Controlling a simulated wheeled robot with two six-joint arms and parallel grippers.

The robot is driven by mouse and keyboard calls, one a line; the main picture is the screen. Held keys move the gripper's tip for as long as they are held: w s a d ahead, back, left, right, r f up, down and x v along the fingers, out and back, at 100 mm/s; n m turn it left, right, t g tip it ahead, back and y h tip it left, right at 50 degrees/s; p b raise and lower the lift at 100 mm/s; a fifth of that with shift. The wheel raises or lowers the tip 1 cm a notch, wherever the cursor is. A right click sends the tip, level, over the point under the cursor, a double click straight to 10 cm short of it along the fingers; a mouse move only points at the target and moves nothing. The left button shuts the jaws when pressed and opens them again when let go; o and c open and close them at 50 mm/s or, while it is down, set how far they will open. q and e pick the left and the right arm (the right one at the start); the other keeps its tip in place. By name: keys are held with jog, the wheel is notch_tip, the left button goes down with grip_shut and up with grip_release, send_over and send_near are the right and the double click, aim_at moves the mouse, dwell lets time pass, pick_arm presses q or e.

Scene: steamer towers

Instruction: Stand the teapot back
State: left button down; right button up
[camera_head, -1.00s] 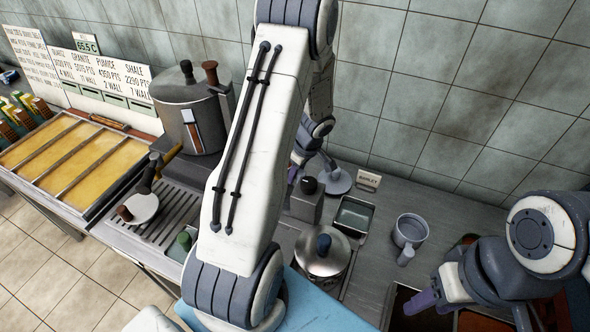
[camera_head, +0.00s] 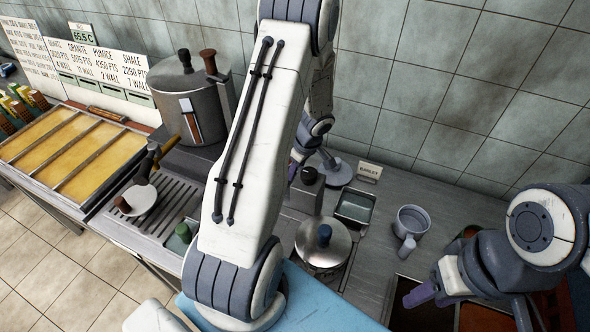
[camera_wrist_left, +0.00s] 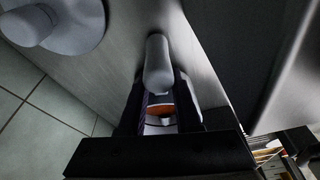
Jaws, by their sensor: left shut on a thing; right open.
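My left gripper (camera_head: 294,170) is at the back of the counter near the wall, mostly hidden by my own arm in the head view. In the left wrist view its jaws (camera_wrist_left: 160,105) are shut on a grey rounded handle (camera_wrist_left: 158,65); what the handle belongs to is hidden. No teapot can be told for certain. A silver lidded pot (camera_head: 323,244) with a dark knob stands upright at the counter's middle; no spout shows. My right gripper (camera_head: 420,296) is open and empty over the dark bins at the lower right.
A large grey steamer pot (camera_head: 185,100) stands at the back left. A grey round base (camera_head: 338,174) is beside the left gripper. A grey mug (camera_head: 412,218) and a small tray (camera_head: 355,207) stand right of centre. A white round piece (camera_head: 140,200) lies on the slatted grate.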

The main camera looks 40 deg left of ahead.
pick_arm(q)
jog(key=shift+f+b, duration=0.4)
jog(key=shift+b, duration=0.1)
jog(key=c, duration=0.5)
grip_release()
jog(key=shift+r, duration=0.1)
jog(key=v, duration=1)
jog(key=shift+s+r+b, duration=0.1)
jog(key=shift+r+b, duration=0.05)
jog(key=shift+b, duration=0.15)
